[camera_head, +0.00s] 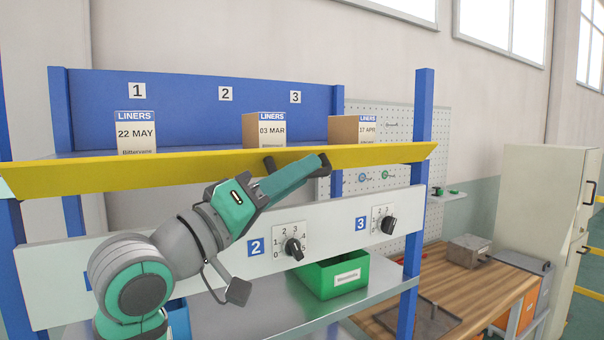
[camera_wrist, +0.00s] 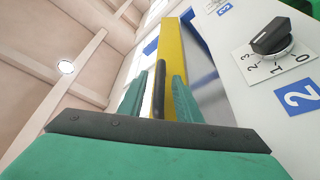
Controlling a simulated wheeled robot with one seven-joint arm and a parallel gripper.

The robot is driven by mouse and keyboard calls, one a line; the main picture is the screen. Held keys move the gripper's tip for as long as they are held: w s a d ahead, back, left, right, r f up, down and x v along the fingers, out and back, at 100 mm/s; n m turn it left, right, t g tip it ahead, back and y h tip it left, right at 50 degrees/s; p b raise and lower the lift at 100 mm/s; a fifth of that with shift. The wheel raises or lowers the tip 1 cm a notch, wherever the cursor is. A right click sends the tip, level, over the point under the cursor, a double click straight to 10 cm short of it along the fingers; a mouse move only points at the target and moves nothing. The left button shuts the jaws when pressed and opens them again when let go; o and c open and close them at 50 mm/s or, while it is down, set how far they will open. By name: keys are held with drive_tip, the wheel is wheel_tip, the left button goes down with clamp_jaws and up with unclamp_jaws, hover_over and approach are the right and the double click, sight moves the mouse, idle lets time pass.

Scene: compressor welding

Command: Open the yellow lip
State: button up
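The yellow lip (camera_head: 115,172) is a long bar along the front edge of the upper shelf, and it also shows in the wrist view (camera_wrist: 174,55). A black handle (camera_wrist: 160,88) is on the lip; in the head view its left end (camera_head: 268,164) shows beside my gripper, which hides the rest. My gripper (camera_head: 318,166) is in front of the lip, pointing to the upper right. In the wrist view, its two green fingers (camera_wrist: 159,100) are apart, one on each side of the handle, with narrow gaps. I cannot tell whether either finger touches it.
Several boxes marked LINERS (camera_head: 135,132) stand behind the lip. Below is a white panel (camera_head: 335,235) with black knobs (camera_head: 293,249), and a green bin (camera_head: 335,275) on the lower shelf. A blue post (camera_head: 422,120) stands right of my gripper. A wooden bench (camera_head: 465,290) is farther right.

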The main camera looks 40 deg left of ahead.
drive_tip(key=shift+w+d+r, duration=0.1)
drive_tip(key=shift+w+r, duration=0.1)
drive_tip(key=shift+w, duration=0.35)
clamp_jaws()
drive_tip(key=shift+f, duration=0.1)
drive_tip(key=shift+f+m+h, duration=0.35)
drive_tip(key=shift+m+h, duration=0.25)
drive_tip(key=shift+m, duration=0.4)
unclamp_jaws()
